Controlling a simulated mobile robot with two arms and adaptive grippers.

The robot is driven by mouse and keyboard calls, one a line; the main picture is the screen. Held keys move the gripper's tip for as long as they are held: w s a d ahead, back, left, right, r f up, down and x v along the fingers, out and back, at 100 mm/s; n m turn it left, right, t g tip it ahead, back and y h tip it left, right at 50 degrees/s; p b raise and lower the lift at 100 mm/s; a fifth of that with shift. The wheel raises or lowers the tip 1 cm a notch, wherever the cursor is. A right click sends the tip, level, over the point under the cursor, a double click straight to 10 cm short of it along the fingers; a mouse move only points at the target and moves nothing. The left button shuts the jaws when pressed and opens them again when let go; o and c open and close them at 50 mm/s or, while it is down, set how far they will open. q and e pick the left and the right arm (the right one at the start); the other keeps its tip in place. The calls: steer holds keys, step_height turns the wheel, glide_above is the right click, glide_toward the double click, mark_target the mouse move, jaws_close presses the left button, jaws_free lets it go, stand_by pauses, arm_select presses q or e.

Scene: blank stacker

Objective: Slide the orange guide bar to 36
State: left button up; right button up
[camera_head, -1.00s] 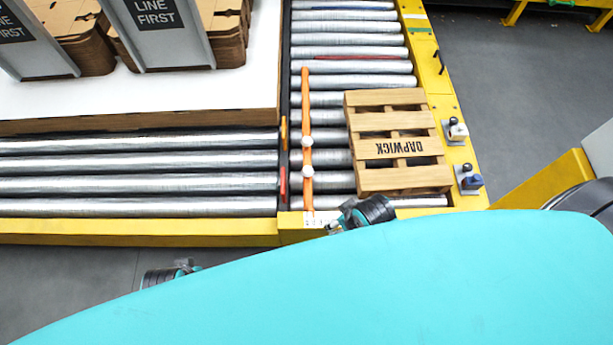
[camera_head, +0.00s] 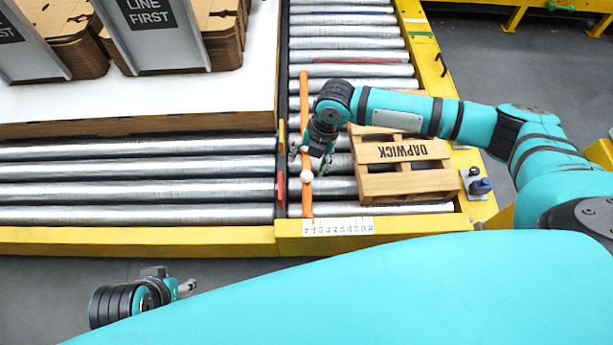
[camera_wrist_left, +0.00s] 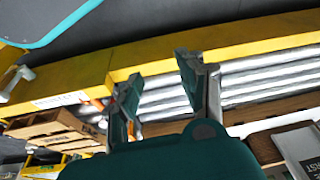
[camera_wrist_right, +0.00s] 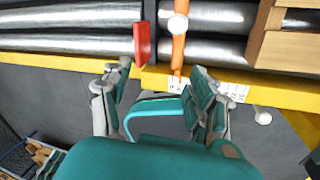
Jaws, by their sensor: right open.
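The orange guide bar (camera_head: 305,190) lies across the rollers, with two white knobs on it, the lower knob (camera_head: 306,176) in plain sight. Its near end meets the left end of a white number scale (camera_head: 338,226) on the yellow frame; the digits are too small to read. My right gripper (camera_head: 312,160) is open above the bar, close to the knobs. In the right wrist view the bar (camera_wrist_right: 178,52) shows beyond the parted fingers (camera_wrist_right: 157,82), with nothing held. My left gripper (camera_head: 186,287) is open and empty in front of the frame; its fingers (camera_wrist_left: 160,85) are apart.
A wooden pallet (camera_head: 405,185) marked DAPWICK lies on the rollers right of the bar, partly under my right arm.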

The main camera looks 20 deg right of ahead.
steer(key=w+d, duration=0.2)
steer(key=d, duration=0.2)
steer(key=n+b, duration=0.1)
steer(key=b, duration=0.2)
glide_above(308, 174)
steer(key=f, duration=0.6)
steer(key=d+f, duration=0.1)
steer(key=f, duration=0.1)
steer(key=shift+s+f, duration=0.3)
steer(key=shift+f, duration=0.1)
steer(key=b+x, duration=0.1)
steer(key=x, duration=0.3)
steer(key=shift+f, duration=0.1)
steer(key=b+x, duration=0.1)
steer(key=x, duration=0.2)
steer(key=shift+d, duration=0.1)
arm_select(q)
steer(key=w+d+r+t+h, duration=0.1)
steer(key=w+d+r+t, duration=0.1)
steer(key=w, duration=0.4)
steer(key=w+d+r+t+h, duration=0.1)
steer(key=w+d+r+t, duration=0.1)
steer(key=w+r+t, duration=0.2)
steer(key=shift+w+d+t+b, duration=0.15)
steer(key=shift+w+t+b, duration=0.15)
steer(key=shift+w+t, duration=0.9)
arm_select(e)
steer(key=shift+f, duration=0.25)
arm_select(q)
steer(key=shift+r, duration=0.1)
